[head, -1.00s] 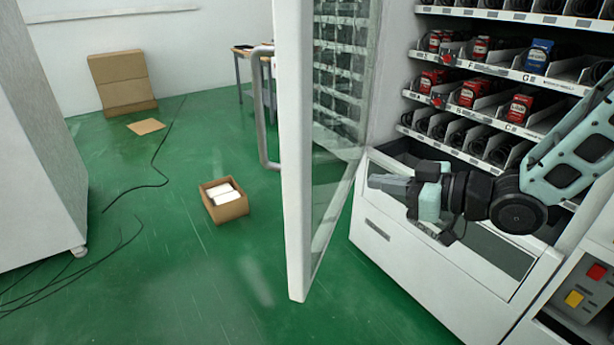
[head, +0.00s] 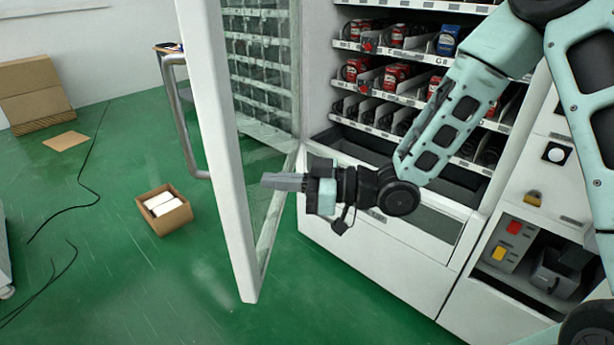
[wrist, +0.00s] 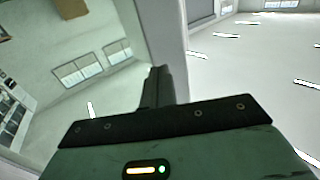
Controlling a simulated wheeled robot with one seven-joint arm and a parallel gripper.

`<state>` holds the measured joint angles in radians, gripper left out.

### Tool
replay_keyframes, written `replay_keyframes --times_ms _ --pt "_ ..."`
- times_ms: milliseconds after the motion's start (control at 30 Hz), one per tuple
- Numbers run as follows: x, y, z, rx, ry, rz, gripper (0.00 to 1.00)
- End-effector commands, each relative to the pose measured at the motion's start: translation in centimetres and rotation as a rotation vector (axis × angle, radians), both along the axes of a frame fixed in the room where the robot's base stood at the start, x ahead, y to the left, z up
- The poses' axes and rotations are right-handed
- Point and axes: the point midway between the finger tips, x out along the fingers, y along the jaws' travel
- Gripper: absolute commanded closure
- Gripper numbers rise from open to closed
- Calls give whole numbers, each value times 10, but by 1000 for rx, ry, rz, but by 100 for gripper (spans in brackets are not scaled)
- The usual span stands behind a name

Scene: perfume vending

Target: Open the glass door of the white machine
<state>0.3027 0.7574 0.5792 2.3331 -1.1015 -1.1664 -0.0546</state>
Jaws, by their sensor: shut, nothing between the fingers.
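The glass door (head: 222,150) of the white machine (head: 385,262) stands wide open in the head view, swung out to the left of the cabinet. Its handle (head: 183,120) is a grey bar on the door's far side. My gripper (head: 264,181) is shut and empty. It points left toward the inner side of the door, in front of the machine's lower part. Its tip overlaps the glass in the head view; I cannot tell whether it touches. In the wrist view the shut fingers (wrist: 158,86) lie close to the door's pale frame (wrist: 160,35).
Shelves of red and blue packages (head: 395,75) are exposed inside the machine. An open cardboard box (head: 164,211) with white items stands on the green floor left of the door. Dark cables (head: 75,200) lie farther left. A control panel (head: 510,245) is at the right.

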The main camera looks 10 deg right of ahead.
Motion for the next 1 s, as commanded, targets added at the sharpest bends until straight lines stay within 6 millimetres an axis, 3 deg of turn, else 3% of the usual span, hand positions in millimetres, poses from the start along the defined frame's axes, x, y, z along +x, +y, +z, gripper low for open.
replay_keyframes --times_ms 233,767,1000 --pt "10 28 1 0 0 1 100" --pt "12 35 -1 -1 -1 -3 100" --pt "19 67 -3 1 -4 -33 100"
